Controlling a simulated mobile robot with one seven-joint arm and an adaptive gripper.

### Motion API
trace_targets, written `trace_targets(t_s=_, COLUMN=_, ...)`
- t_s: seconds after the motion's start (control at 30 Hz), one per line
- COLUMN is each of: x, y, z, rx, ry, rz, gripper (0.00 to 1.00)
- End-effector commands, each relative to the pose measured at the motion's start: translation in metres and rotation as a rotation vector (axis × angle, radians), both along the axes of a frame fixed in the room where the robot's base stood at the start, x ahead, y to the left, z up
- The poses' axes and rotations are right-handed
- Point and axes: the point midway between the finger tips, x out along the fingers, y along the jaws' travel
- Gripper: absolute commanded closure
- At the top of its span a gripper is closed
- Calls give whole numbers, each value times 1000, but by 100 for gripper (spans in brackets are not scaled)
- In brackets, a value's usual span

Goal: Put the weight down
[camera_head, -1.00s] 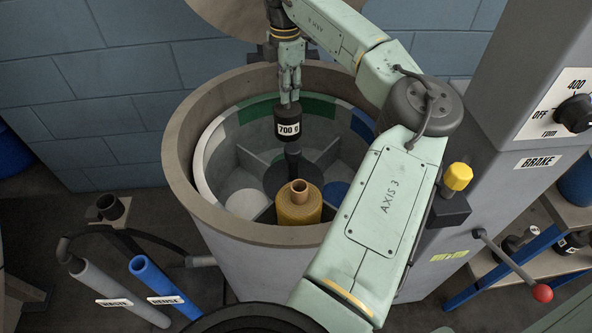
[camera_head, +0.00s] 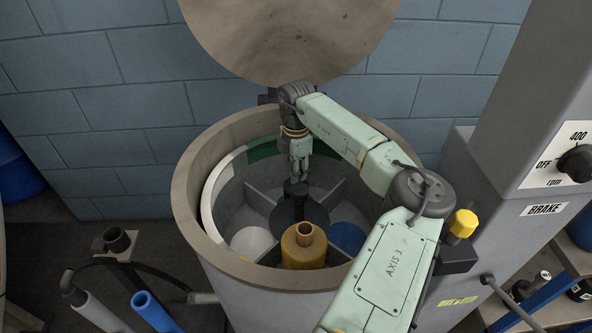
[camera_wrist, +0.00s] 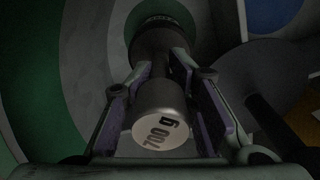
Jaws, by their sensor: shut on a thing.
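The weight (camera_wrist: 160,128) is a dark metal piece with a pale end marked "700 g", seen in the wrist view between my fingers. Its wider dark body extends beyond them. My gripper (camera_head: 300,172) is shut on it, inside the drum's divided basket, behind the dark central hub (camera_head: 297,208). In the head view the hub's post covers the fingertips' lower part, and the weight is hidden. I cannot tell whether its base touches the basket floor. The basket's green wall (camera_wrist: 40,65) is left in the wrist view.
The grey drum rim (camera_head: 188,190) surrounds the basket. A yellow bobbin (camera_head: 304,248) stands in the front compartment. A white disc (camera_head: 252,241) and a blue disc (camera_head: 347,238) lie in side compartments. The round lid (camera_head: 285,35) stands behind the drum.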

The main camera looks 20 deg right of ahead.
Motion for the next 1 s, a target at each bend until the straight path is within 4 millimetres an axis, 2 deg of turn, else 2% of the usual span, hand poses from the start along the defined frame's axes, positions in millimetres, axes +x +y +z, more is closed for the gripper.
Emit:
trace_targets(t_s=0.4, x=1, y=0, z=-6, rx=-1, ry=-4, rz=0, gripper=100)
trace_targets(t_s=0.43, x=0, y=0, z=-6, rx=0, ry=-2, rz=0, gripper=75)
trace_targets(t_s=0.77, x=0, y=0, z=-6, rx=0, ry=-2, rz=0, gripper=53)
trace_targets(t_s=1.0, x=0, y=0, z=-6, rx=0, ry=-1, rz=0, gripper=53)
